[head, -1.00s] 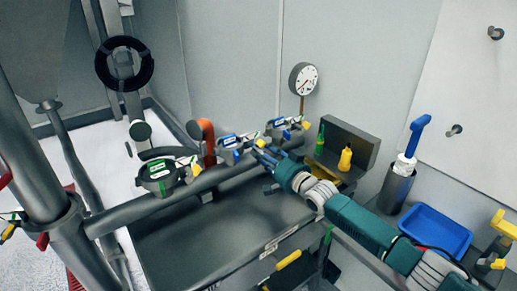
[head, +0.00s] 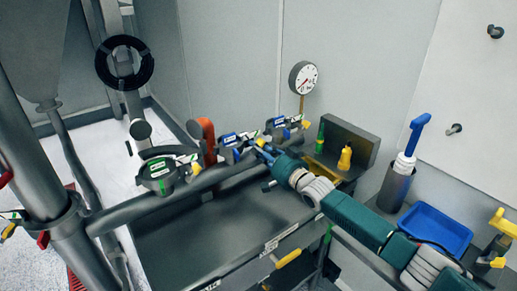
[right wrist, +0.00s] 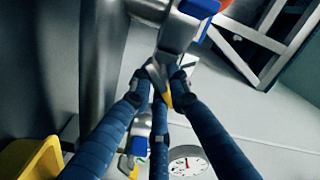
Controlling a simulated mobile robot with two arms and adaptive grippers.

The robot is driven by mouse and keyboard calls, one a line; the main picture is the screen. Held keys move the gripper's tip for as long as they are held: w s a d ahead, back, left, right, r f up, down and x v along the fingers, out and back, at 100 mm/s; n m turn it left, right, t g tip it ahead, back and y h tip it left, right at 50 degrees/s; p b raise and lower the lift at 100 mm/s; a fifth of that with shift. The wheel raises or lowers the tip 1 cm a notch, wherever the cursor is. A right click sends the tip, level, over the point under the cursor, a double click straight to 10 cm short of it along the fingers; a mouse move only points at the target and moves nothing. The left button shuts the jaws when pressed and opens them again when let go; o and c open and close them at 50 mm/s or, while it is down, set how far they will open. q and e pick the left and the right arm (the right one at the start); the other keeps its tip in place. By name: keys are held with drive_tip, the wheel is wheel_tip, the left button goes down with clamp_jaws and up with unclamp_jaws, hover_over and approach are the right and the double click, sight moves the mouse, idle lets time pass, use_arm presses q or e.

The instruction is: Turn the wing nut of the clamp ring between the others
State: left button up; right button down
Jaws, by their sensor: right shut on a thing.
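Three clamp rings sit in a row along the grey pipe. The middle clamp ring (head: 230,142) has a blue label and stands between the green-labelled clamp ring (head: 160,173) at left and another blue-labelled clamp ring (head: 282,127) at right. My right gripper (head: 261,149) reaches the right side of the middle clamp. In the right wrist view its dark blue fingers (right wrist: 160,78) close on a small wing nut with a yellow part (right wrist: 168,98); the fingers hide most of it. My left gripper is not visible.
An orange-red curved handle (head: 207,138) stands just left of the middle clamp. A gauge (head: 303,77) rises behind. Green and yellow bottles (head: 345,158), a blue tray (head: 435,229) and a blue-handled brush (head: 417,130) are at right. The grey worktop (head: 215,235) in front is clear.

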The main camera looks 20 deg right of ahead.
drive_tip(key=n, duration=0.2)
drive_tip(key=shift+d+f+n+b, duration=0.1)
drive_tip(key=shift+n+b, duration=0.25)
drive_tip(key=shift+n, duration=0.05)
drive_tip(key=n, duration=0.4)
drive_tip(key=shift+n, duration=0.3)
drive_tip(key=n, duration=0.5)
drive_tip(key=shift+r+b, duration=0.25)
drive_tip(key=shift+b, duration=0.1)
drive_tip(key=shift+r+n, duration=0.15)
drive_tip(key=shift+n, duration=2.15)
drive_tip(key=c, duration=1.7)
unclamp_jaws()
drive_tip(key=shift+c, duration=0.2)
